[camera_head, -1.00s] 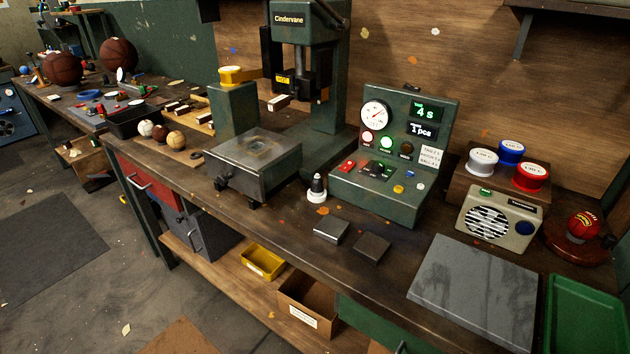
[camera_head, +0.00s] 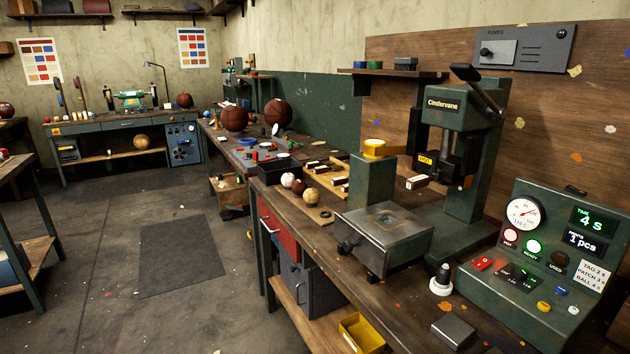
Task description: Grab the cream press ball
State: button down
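Three small balls sit close together on a wooden board (camera_head: 322,213) on the long workbench, left of the press. The cream ball (camera_head: 288,180) is at the back left of the group. A dark red ball (camera_head: 299,187) is beside it, and a tan ball (camera_head: 310,195) is nearest the front. The balls are small in this view, so their markings cannot be read. My gripper is not in view.
A control box (camera_head: 535,265) is at the right. Open floor (camera_head: 110,290) with a dark mat (camera_head: 180,255) lies left of the bench.

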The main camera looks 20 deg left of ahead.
aim_at(287, 179)
jog(key=i+j+u, duration=0.2)
jog(key=i+j, duration=0.3)
jog(key=j, duration=0.3)
jog(key=i+j+u, duration=0.2)
jog(key=i+j, duration=0.35)
jog(key=j, duration=0.15)
jog(key=i+j+u, duration=0.25)
jog(key=i+j, duration=0.3)
jog(key=i+j+u, duration=0.2)
jog(key=i+j, duration=0.35)
jog(key=i+j+u, duration=0.2)
jog(key=i+j, duration=0.2)
jog(key=i, duration=0.35)
